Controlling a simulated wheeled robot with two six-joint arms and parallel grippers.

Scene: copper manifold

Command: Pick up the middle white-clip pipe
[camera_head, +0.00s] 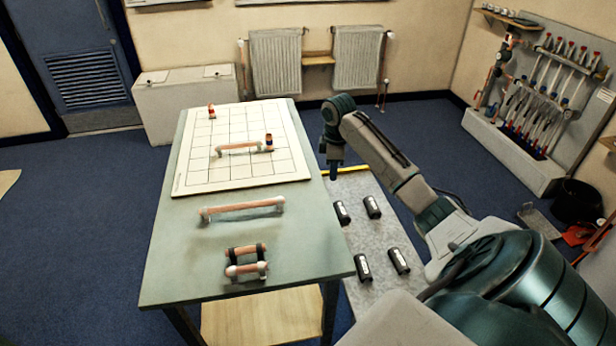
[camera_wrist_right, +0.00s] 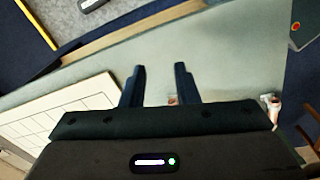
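The middle copper pipe with white clips (camera_head: 242,209) lies on the green table between the grid board and the front pipes. Its two white ends rest on the table, and nothing holds it. My right gripper (camera_head: 333,174) is beside the table's right edge, pointing down, apart from the pipe. In the right wrist view my right gripper (camera_wrist_right: 158,84) is open with nothing between its fingers. A small copper end (camera_wrist_right: 172,99) and a white clip (camera_wrist_right: 273,103) show beyond it; I cannot tell which pipe they belong to. My left gripper is not in view.
The green table (camera_head: 165,260) holds a white grid board (camera_head: 200,180) with a mounted pipe (camera_head: 240,148). Front pipes (camera_head: 246,268) with dark and white clips lie near the table's front.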

